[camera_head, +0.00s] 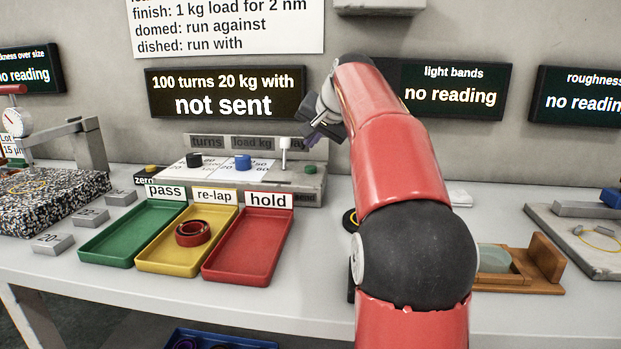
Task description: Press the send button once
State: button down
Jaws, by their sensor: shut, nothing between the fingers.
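The control panel (262,193) is a grey box at the back of the bench. It carries a black knob (194,160), a blue knob (242,161), a white upright lever (284,153) and a small green button (309,169) at its right end. The display above (225,93) reads "100 turns 20 kg with" and "not sent". My gripper (313,134) is shut and empty, above the panel's right end. It appears above the green button and apart from it; the exact gap cannot be told.
Green (112,256), yellow (167,267) and red (239,267) trays stand before the panel; a dark red ring (193,233) lies in the yellow one. A granite plate (45,210) is at left, a wooden holder (523,275) at right. My arm hides part of the bench.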

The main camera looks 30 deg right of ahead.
aim_at(312, 169)
jog(key=shift+f+b, duration=0.75)
jog(key=shift+f, duration=0.85)
dwell(0.8)
jog(key=shift+f, duration=0.4)
jog(key=shift+f+b, duration=0.55)
dwell(0.6)
jog(key=shift+r, duration=0.15)
jog(key=shift+r+p, duration=0.8)
jog(key=shift+p, duration=0.2)
notch_tip(312, 169, up, 5)
jog(key=p, duration=0.5)
jog(key=shift+r, duration=0.15)
